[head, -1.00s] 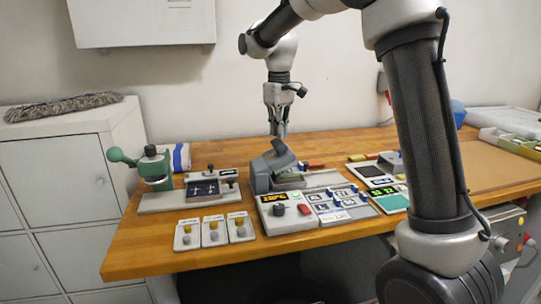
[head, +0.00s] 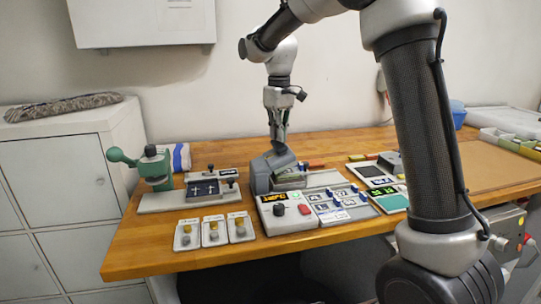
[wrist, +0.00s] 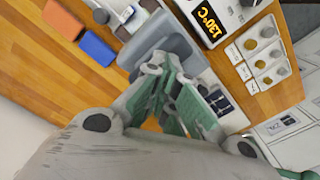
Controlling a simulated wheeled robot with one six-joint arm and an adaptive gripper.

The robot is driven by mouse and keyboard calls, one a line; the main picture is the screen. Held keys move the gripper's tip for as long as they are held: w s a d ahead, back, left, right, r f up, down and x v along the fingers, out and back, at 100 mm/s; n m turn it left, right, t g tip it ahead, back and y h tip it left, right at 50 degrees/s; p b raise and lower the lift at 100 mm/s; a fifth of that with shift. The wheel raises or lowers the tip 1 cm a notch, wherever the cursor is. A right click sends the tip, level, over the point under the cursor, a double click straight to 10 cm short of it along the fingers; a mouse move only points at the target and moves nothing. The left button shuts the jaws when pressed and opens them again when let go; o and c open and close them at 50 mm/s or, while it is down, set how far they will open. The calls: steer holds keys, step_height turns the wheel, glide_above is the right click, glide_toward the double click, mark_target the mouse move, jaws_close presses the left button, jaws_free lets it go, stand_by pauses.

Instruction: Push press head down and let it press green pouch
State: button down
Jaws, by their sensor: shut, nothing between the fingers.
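The grey press head (head: 275,160) sits on the press at the middle of the bench, tilted down toward its base. It also shows in the wrist view as a grey block (wrist: 178,42) just beyond the fingertips. My gripper (head: 279,146) is shut and empty, pointing down, with its tips at the top of the press head and seemingly touching it. In the wrist view the closed fingers (wrist: 160,72) overlap the press head. A sliver of the green pouch (head: 288,179) shows under the head; most of it is hidden.
A control box (head: 287,212) with a lit display, knob and red button stands in front of the press. Small switch plates (head: 213,229) lie to its left. A green hand press (head: 150,168) stands at the left. Red and blue blocks (wrist: 97,47) lie behind the press.

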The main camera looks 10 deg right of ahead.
steer(key=shift+d+f, duration=0.1)
steer(key=shift+f, duration=0.2)
steer(key=shift+d+f, duration=0.55)
steer(key=shift+f, duration=0.1)
steer(key=shift+d+f, duration=0.2)
steer(key=shift+f, duration=0.15)
stand_by(0.4)
steer(key=shift+d+f, duration=0.3)
steer(key=shift+f, duration=0.2)
step_height(320, 180, up, 13)
stand_by(1.6)
steer(key=shift+r, duration=0.1)
